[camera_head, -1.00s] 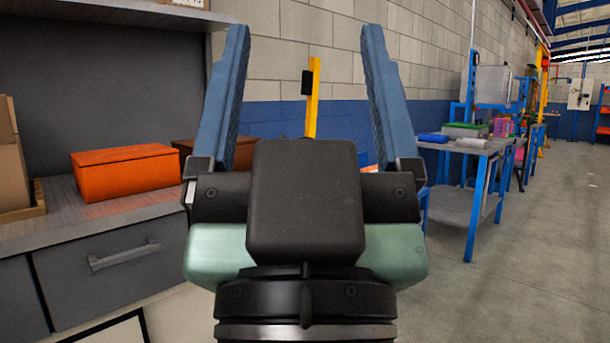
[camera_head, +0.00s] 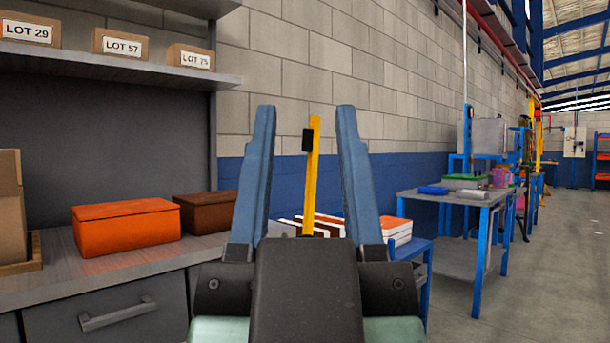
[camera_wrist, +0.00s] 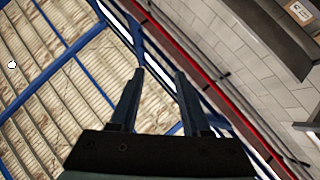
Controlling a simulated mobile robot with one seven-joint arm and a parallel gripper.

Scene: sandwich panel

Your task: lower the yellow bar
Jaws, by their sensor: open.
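The yellow bar (camera_head: 312,180) stands nearly upright in the head view, with a black block (camera_head: 307,139) near its top. Its lower end meets a white and dark striped surface; the exact joint is partly hidden by my gripper. My gripper (camera_head: 305,112) is open and empty, its two blue fingers pointing up. The bar shows between the fingers but farther away, apart from them. In the wrist view my gripper (camera_wrist: 157,72) points toward the roof and upper wall, and the bar is not seen there.
A grey counter (camera_head: 60,282) at the left holds an orange box (camera_head: 125,228) and a brown box (camera_head: 207,212). A shelf (camera_head: 120,70) with labelled boxes hangs above. A blue-legged table (camera_head: 455,200) stands at right. The floor (camera_head: 545,270) at far right is clear.

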